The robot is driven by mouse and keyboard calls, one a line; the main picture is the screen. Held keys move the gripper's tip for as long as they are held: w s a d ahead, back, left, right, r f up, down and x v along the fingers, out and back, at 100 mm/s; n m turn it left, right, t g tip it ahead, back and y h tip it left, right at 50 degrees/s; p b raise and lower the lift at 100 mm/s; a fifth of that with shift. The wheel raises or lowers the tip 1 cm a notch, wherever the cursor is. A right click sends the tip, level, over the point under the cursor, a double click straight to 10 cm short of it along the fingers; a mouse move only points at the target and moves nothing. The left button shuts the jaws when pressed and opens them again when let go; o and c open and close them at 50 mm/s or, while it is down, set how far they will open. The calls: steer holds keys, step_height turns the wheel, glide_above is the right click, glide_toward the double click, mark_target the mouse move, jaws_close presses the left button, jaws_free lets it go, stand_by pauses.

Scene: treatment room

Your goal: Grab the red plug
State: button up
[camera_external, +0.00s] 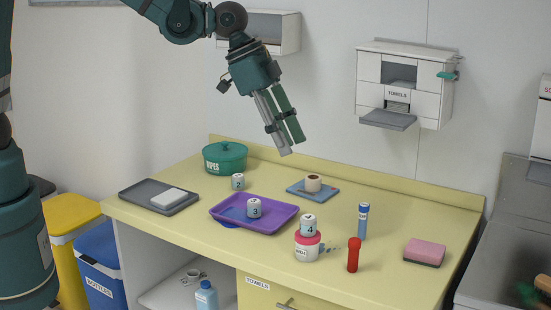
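A red upright piece with a wider top, which looks like the red plug (353,256), stands on the yellow counter near its front edge, right of the middle. My gripper (287,148) hangs above the back of the counter, pointing down and slightly right. It is well above and to the left of the red piece, and apart from it. Its two fingers lie close together in this view. I see nothing between them, but whether they are open or shut is unclear.
Left of the red piece stands a pink-lidded jar (307,248) with a white cup marked 4 (308,226) on top. A blue tube (363,221) stands behind it. A pink sponge (425,250) lies right. A purple tray (278,219) lies left. The counter's front right is bare.

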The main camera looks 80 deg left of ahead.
steer(key=w+d+f+m, duration=0.1)
steer(key=w+d+f, duration=0.5)
steer(key=d+f, duration=0.15)
steer(key=m+g, duration=0.1)
steer(key=m, duration=0.1)
glide_toward(349, 266)
steer(key=shift+w+a+r+h, duration=0.4)
steer(key=shift+w+a+r, duration=0.3)
steer(key=shift+w+r, duration=0.15)
steer(key=shift+x, duration=1.3)
steer(key=shift+f, duration=0.15)
steer(key=shift+s+x, duration=0.2)
steer(key=shift+x, duration=2.3)
steer(key=shift+d, duration=0.15)
